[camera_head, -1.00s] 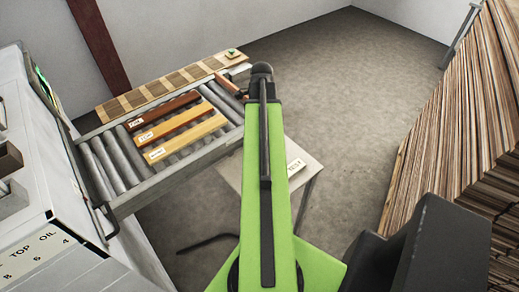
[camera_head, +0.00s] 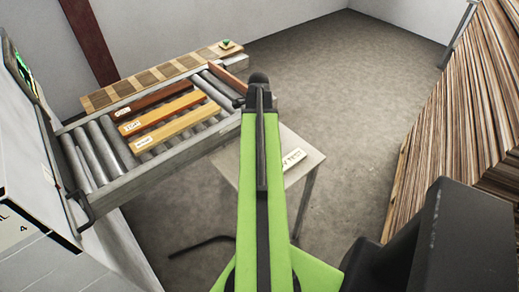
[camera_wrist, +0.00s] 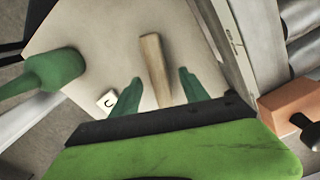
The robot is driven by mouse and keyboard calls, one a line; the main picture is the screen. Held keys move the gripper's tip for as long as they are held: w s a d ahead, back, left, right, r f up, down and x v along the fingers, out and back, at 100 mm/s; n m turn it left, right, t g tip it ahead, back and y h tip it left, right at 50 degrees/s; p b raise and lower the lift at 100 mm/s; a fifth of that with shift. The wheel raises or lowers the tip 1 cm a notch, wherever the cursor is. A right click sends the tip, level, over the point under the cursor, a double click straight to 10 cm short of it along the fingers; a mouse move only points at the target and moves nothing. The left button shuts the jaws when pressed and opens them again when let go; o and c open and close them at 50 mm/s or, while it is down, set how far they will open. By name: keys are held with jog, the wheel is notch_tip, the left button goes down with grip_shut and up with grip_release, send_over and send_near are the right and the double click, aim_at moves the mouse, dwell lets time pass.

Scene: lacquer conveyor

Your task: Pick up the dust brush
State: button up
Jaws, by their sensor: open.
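In the wrist view a light wooden bar (camera_wrist: 153,62), which looks like the handle of the dust brush, lies over a pale tabletop (camera_wrist: 100,35). Its near end runs down toward the dark bar of my gripper, and no bristles show. My gripper (camera_wrist: 159,76) is open, with one green finger on each side of the wooden bar in the picture. I see no contact, and I cannot tell the height gap. In the head view my arm covers part of the small table (camera_head: 302,175), and neither brush nor fingertips show.
A dark green rounded object (camera_wrist: 55,68) is at the left in the wrist view; its kind is unclear. A small white label (camera_wrist: 107,100) lies near it. A roller conveyor (camera_head: 85,160) with wooden strips (camera_head: 165,122) stands left; stacked boards (camera_head: 465,120) stand right.

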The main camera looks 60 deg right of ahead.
notch_tip(320, 180, down, 5)
jog(key=b, duration=0.5)
jog(key=shift+s+f, duration=0.15)
jog(key=shift+f, duration=0.05)
jog(key=shift+r, duration=0.2)
grip_shut()
